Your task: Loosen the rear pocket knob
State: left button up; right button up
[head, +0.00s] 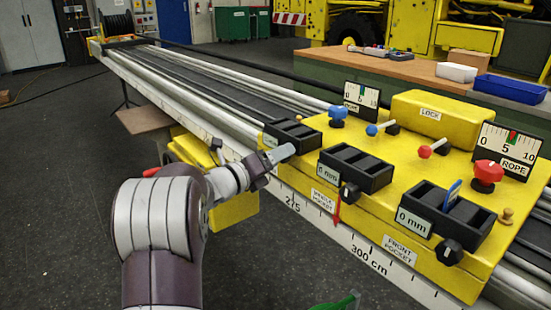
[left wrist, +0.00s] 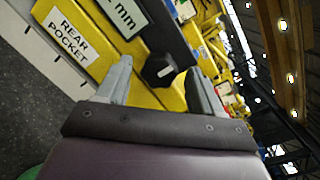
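The rear pocket (head: 298,131) is a black slotted block at the far end of the yellow carriage (head: 300,175). Its black knob (left wrist: 160,71) shows in the left wrist view beside the REAR POCKET label (left wrist: 68,33). In the head view that knob is hidden behind my left gripper (head: 281,154). The gripper also shows in the left wrist view (left wrist: 158,80), its two grey fingers apart, one on each side of the knob in the picture. I cannot tell whether they touch it. My right gripper is not in view.
The middle pocket (head: 372,167) and front pocket (head: 466,221) have similar black knobs (head: 349,194) (head: 449,252). Blue and red handles and a yellow LOCK box (head: 434,118) stand on the carriage. A long scaled rail (head: 190,118) runs away to the far left.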

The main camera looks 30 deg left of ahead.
pick_arm(q)
jog(key=c, duration=0.9)
jog(key=shift+o, duration=0.2)
jog(key=shift+w+a+f+n+g+h+p, duration=0.1)
jog(key=shift+n+g+h+p, duration=0.45)
jog(key=shift+n+p, duration=4.4)
jog(key=shift+s+a+n+g+h+p, duration=0.1)
jog(key=shift+n+h+p, duration=0.75)
jog(key=shift+n+p, duration=4.1)
jog(key=shift+w+a+f+n+g+h+p, duration=0.1)
jog(key=shift+n+g+h+p, duration=0.45)
jog(key=shift+n+p, duration=4.4)
jog(key=shift+n+b, duration=0.8)
jog(key=shift+n, duration=0.35)
